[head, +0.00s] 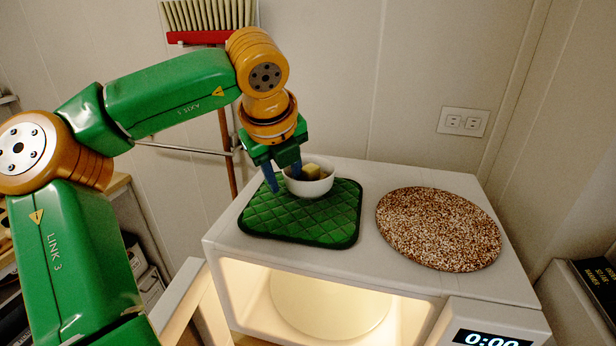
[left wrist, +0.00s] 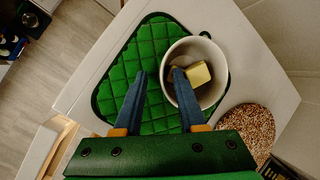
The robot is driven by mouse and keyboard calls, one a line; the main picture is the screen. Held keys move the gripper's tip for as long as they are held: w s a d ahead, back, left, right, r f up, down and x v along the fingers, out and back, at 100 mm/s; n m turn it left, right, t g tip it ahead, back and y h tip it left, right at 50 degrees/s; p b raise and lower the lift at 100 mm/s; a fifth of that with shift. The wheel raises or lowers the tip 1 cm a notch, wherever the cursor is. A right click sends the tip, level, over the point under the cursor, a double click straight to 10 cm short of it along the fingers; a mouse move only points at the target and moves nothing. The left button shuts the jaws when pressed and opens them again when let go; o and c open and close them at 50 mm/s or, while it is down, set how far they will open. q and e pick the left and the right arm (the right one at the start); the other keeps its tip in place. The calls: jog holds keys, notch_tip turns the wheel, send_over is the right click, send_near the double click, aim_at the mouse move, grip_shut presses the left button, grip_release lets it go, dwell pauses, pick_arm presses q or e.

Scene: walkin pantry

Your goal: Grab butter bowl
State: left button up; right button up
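A white bowl (head: 309,183) with a yellow piece of butter (head: 311,171) stands upright on a green quilted mat (head: 330,225) on top of the microwave. In the left wrist view the bowl (left wrist: 213,48) and the butter (left wrist: 197,74) are right of centre. My left gripper (head: 284,182) points down at the bowl's left side. Its blue fingers are open; in the left wrist view (left wrist: 159,74) one finger shows over the bowl's inside and the other outside it, with the near rim between them. Contact with the rim cannot be told. My right gripper is out of view.
A round speckled brown mat (head: 438,228) lies right of the green mat on the white microwave (head: 400,283), whose lit front is open. A red-headed broom (head: 205,37) hangs on the wall behind. A dark book (head: 598,284) lies at the far right.

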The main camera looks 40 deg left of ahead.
pick_arm(q)
jog(key=shift+w+f, duration=0.2)
jog(key=shift+w, duration=0.3)
jog(key=shift+s+d+r, duration=0.1)
jog(key=shift+s+d, duration=0.05)
jog(key=c, duration=0.6)
jog(key=shift+s, duration=0.15)
grip_shut()
